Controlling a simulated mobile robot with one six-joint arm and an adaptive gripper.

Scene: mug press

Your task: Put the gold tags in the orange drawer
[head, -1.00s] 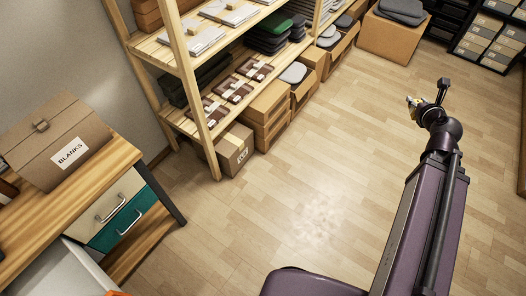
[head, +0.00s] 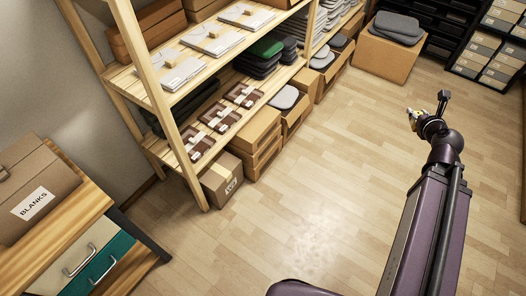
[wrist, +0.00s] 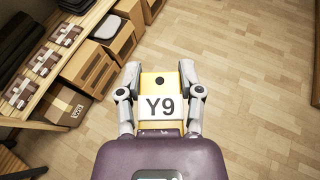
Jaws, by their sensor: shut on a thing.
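My gripper (wrist: 160,100) is shut on a gold tag (wrist: 148,80) in the wrist view. The tag has a dark hole near its top and a white label reading Y9. In the head view my gripper (head: 413,118) is at the end of my raised arm on the right, above open floor, with a small bit of yellow showing at it. No orange drawer shows in these frames. A desk at the lower left has a white drawer (head: 70,262) and a teal drawer (head: 110,262), both with metal handles.
A box labelled BLANKS (head: 32,205) stands on the wooden desk (head: 85,215). A wooden shelf unit (head: 172,122) with packets, pads and cartons runs along the left wall. A carton (head: 220,182) sits at its foot. The middle floor (head: 310,200) is clear.

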